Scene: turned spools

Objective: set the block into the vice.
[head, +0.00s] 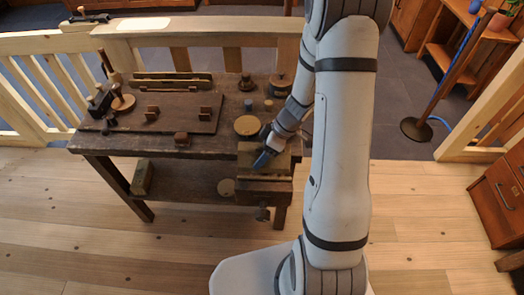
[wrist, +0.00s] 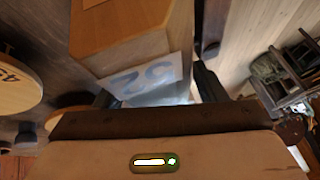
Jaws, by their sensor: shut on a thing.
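My gripper (head: 263,160) reaches down over the vice (head: 264,186) at the front right corner of the workbench. In the wrist view my gripper (wrist: 158,92) is shut on a wooden block (wrist: 130,38), which has a pale label with blue digits on the side towards the camera. In the head view a small blue shape shows at the gripper's end, and the wooden part of the block cannot be told apart from the vice. Whether the block touches the vice jaws cannot be told.
The workbench (head: 125,142) carries a dark board (head: 170,115) with small wooden pieces, and a round disc (head: 248,126) just behind the vice. A numbered round disc (wrist: 18,85) shows at left in the wrist view. A wooden railing (head: 205,24) runs behind; the floor in front is clear.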

